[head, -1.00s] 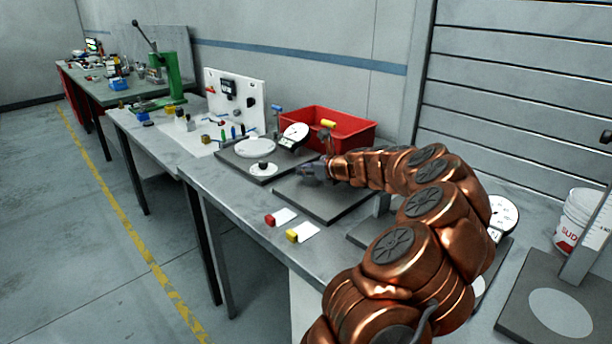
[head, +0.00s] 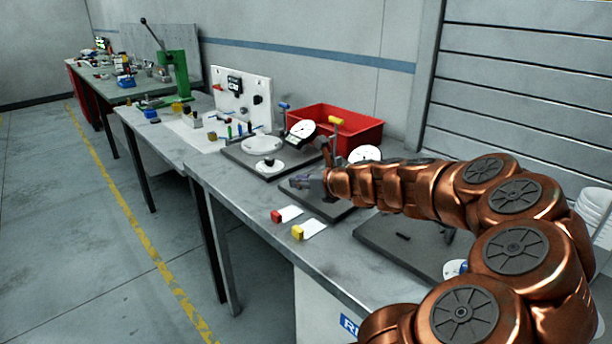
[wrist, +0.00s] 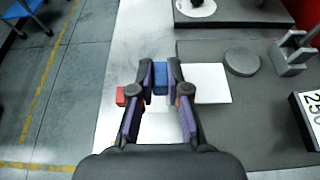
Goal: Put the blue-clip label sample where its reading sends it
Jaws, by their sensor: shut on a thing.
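My gripper (wrist: 160,78) is shut on the blue clip (wrist: 160,80) of the label sample. Its white label (wrist: 208,84) sticks out to the right over the edge of a grey gauge plate (wrist: 225,135); I cannot tell whether it touches. The plate has a round grey disc (wrist: 242,62) and a grey bracket (wrist: 292,55). In the head view my gripper (head: 306,182) is over the middle plate (head: 335,208), and the blue clip is too small to make out.
A red-clip sample (head: 277,216) and a yellow-clip sample (head: 298,232) lie by the front edge. A plate with a white disc (head: 262,144) and a red bin (head: 360,133) stand behind. Another plate (head: 385,240) is at right. A white panel with dark figures (wrist: 315,108) is partly cut off.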

